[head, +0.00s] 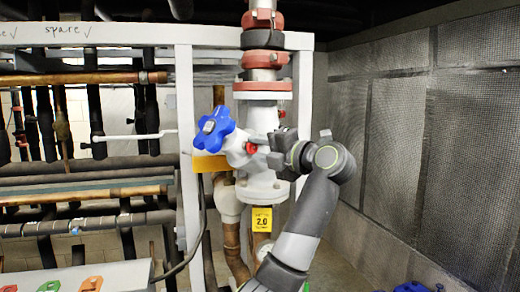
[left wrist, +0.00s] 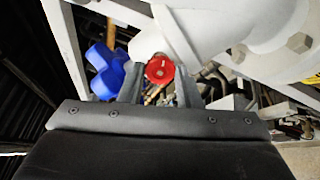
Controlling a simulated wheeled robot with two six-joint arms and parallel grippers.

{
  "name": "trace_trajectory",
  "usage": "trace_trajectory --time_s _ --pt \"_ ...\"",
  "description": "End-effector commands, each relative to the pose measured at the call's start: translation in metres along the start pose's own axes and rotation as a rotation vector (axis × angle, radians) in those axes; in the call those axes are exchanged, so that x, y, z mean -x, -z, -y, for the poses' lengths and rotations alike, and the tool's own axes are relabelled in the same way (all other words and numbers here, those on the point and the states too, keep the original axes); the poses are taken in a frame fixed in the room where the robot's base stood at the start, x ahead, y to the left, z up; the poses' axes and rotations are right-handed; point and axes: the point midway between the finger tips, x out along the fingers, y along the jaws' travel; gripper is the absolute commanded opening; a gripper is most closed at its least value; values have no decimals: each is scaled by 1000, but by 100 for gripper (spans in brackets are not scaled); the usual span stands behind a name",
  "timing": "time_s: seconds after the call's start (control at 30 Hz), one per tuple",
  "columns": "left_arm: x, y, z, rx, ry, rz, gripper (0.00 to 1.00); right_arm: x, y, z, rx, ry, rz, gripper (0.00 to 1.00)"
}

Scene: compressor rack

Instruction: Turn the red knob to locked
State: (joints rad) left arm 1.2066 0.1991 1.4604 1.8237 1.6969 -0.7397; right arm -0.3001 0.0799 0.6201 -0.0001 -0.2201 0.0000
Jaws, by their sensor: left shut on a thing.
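The red knob (head: 252,148) sits on the side of a white valve body, to the right of a blue handwheel. In the left wrist view the round face of the red knob (left wrist: 160,69) shows between two grey fingers. My left gripper (head: 265,146) reaches it from the right and is shut on it. The gripper also shows in the left wrist view (left wrist: 158,82). Its fingers hide part of the knob's sides. I cannot read any lock mark on the knob. My right gripper is not in view.
The blue handwheel (head: 213,129) is close to the left of the knob and also shows in the left wrist view (left wrist: 106,72). A white frame post (head: 186,150) stands further left. A yellow tag (head: 262,219) hangs below. A mesh wall (head: 400,130) is at right.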

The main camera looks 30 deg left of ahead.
Motion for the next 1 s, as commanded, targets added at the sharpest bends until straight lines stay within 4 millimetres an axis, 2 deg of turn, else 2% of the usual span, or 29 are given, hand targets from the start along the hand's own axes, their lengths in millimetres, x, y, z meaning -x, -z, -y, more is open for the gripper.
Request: trace_trajectory --time_s 0.3,0.83,0.87,1.0 --pt "0 -1 -2 -110 -3 5 8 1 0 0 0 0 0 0" --pt "0 -1 -2 -129 -3 4 8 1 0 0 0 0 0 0" --pt "0 -1 -2 -129 -3 4 34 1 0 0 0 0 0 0" --pt "0 -1 -1 -129 -2 3 52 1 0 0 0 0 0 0"
